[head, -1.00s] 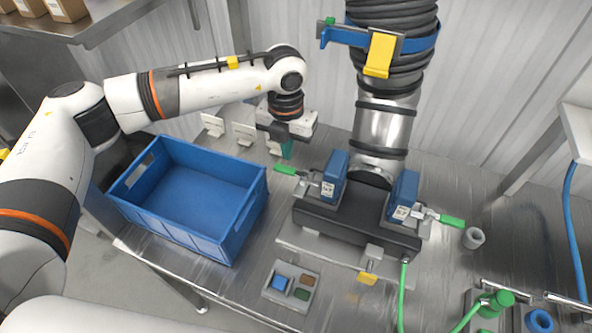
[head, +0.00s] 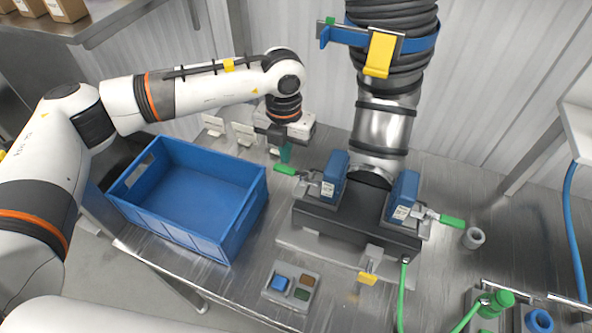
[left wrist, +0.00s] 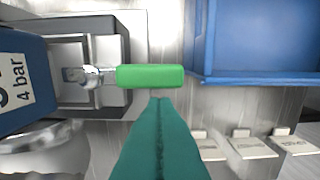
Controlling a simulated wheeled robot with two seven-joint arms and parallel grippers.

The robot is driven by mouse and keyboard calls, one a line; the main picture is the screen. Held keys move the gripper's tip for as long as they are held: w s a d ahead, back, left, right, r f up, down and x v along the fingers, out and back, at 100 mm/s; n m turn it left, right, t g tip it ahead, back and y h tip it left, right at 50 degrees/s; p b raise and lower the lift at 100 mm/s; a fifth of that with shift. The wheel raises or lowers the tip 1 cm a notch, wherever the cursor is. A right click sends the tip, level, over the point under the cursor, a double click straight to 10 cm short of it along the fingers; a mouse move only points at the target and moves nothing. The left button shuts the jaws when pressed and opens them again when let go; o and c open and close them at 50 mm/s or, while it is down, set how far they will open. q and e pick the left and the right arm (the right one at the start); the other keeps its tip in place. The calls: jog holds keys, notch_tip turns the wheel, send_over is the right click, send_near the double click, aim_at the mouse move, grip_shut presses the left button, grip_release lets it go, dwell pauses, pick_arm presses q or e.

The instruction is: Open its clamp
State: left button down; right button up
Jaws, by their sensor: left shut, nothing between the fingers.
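A black block with two blue clamp housings holds the foot of a steel pipe. The left clamp (head: 335,177) has a lever with a green handle (head: 285,170) pointing left. The right clamp (head: 403,195) has a green handle (head: 452,221) pointing right. My left gripper (head: 285,155) is shut and empty, its teal fingers pointing down just behind the left green handle. In the left wrist view the closed fingertips (left wrist: 160,101) are beside the green handle (left wrist: 150,76), near its free end; I cannot tell if they touch it. My right gripper is out of view.
A blue crate (head: 240,228) stands left of the clamp block, close to the left handle. White cards (head: 243,133) stand behind it. A ribbed hose with a yellow latch (head: 379,54) rises above the pipe.

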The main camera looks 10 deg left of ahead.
pick_arm(q)
jog(key=shift+s+a, duration=0.15)
jog(key=shift+s, duration=0.45)
jog(key=shift+s+a, duration=0.15)
jog(key=shift+s, duration=1)
jog(key=shift+s+d, duration=0.15)
jog(key=shift+s, duration=0.4)
jog(key=shift+s+d, duration=0.15)
jog(key=shift+s, duration=0.4)
jog(key=shift+b, duration=0.3)
jog(key=shift+s+d, duration=0.7)
jog(key=shift+s, duration=0.15)
